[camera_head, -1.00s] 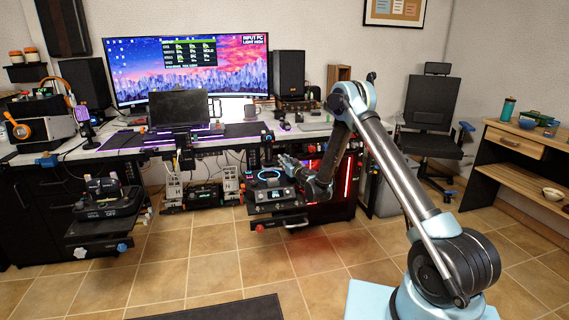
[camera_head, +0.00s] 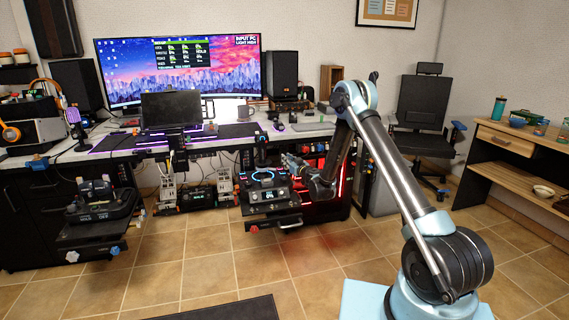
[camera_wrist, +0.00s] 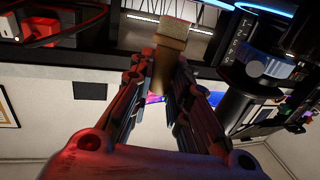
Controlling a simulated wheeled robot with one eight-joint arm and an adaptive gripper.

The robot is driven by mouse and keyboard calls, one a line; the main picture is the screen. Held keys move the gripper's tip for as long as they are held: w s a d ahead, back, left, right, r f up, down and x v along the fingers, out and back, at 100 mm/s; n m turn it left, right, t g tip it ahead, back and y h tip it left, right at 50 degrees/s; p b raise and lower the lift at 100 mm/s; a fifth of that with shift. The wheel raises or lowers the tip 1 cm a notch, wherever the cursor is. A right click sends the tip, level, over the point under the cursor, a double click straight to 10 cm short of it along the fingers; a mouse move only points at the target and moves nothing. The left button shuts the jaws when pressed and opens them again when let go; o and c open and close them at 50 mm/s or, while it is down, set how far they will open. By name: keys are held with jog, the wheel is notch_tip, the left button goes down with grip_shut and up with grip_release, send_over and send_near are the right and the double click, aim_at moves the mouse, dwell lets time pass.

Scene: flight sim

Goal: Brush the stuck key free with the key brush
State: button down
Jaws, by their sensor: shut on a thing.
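My gripper (camera_wrist: 172,68) is shut on the key brush (camera_wrist: 171,38), which has a tan block-like head and a narrower brown part running down between the fingers. In the head view my gripper (camera_head: 291,163) is at the right side of a dark control box (camera_head: 272,193) with a blue glowing ring, on a tray at the desk's front. The brush is too small to make out there. In the wrist view a dark panel with small white marks (camera_wrist: 235,42) is to the right of the brush, apart from it. I cannot tell which key is stuck.
The desk (camera_head: 100,140) holds a wide monitor (camera_head: 180,75) and speakers. A second control unit (camera_head: 98,207) is on a tray at the left. A red-lit PC case (camera_head: 325,205) stands behind my arm. A chair (camera_head: 422,110) and wooden shelf (camera_head: 515,145) are right. The tiled floor is open.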

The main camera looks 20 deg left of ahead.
jog(key=shift+d+f, duration=0.1)
jog(key=shift+d, duration=0.1)
jog(key=shift+a, duration=0.1)
jog(key=shift+s+a+f, duration=0.1)
jog(key=shift+s+a, duration=0.35)
jog(key=shift+a, duration=0.3)
jog(key=shift+s+a+r, duration=0.1)
jog(key=shift+s+a, duration=0.35)
jog(key=shift+a, duration=0.3)
jog(key=shift+s+a+f, duration=0.1)
jog(key=shift+s+a, duration=0.35)
jog(key=shift+a, duration=0.45)
jog(key=shift+w+d, duration=0.4)
jog(key=shift+d, duration=0.2)
jog(key=shift+w+d, duration=0.4)
jog(key=shift+d, duration=0.2)
jog(key=shift+w+d, duration=0.35)
jog(key=shift+d, duration=0.25)
jog(key=shift+w+d, duration=0.35)
jog(key=shift+d, duration=0.25)
jog(key=shift+a, duration=0.1)
